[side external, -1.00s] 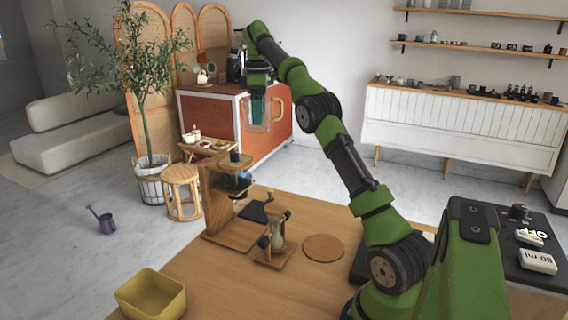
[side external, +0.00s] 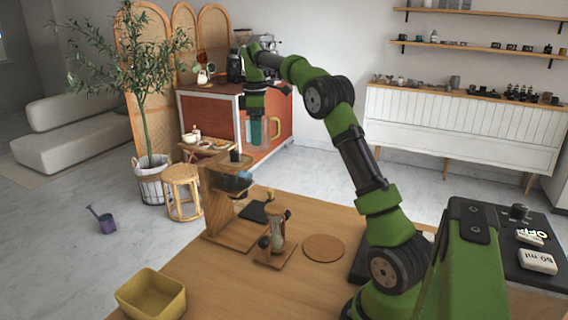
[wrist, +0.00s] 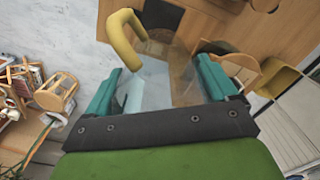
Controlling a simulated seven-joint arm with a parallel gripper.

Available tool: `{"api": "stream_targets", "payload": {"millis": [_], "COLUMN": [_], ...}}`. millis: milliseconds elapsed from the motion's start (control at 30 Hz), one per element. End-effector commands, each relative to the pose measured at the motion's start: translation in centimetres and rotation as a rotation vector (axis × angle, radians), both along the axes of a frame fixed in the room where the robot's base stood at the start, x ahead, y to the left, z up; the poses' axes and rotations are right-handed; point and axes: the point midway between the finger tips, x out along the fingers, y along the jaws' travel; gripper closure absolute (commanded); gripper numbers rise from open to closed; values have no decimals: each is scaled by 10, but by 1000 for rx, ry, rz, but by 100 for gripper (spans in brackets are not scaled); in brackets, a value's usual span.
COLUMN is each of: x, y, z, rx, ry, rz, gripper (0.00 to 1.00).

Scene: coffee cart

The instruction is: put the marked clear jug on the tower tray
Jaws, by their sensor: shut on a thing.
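The clear jug (side external: 265,131) with its yellow handle (side external: 276,128) is held in the air by my gripper (side external: 256,131). In the wrist view the teal fingers of my gripper (wrist: 162,88) are on both sides of the clear jug (wrist: 150,84), with the yellow handle (wrist: 124,36) towards the top. I cannot make out a mark on the jug. The wooden tower (side external: 214,205) stands on the table, below and left of the jug in the side view, with a glass piece (side external: 236,182) in its upper part. A flat black pad (side external: 253,212) lies beside it; I cannot tell whether this is the tray.
A small wooden stand with an hourglass-shaped glass (side external: 277,232) is in front of the pad. A round wooden mat (side external: 323,248) lies to its right. A yellow bin (side external: 151,296) is at the front left of the table (side external: 230,290). The table's middle front is clear.

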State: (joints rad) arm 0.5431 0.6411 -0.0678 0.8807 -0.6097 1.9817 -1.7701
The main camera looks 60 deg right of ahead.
Motion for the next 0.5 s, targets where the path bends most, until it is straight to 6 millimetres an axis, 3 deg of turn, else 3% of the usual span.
{"api": "stream_targets", "payload": {"millis": [500], "x": [-1], "y": [0], "z": [-140], "rx": [2], "ry": [4], "rz": [-1], "gripper": [50]}}
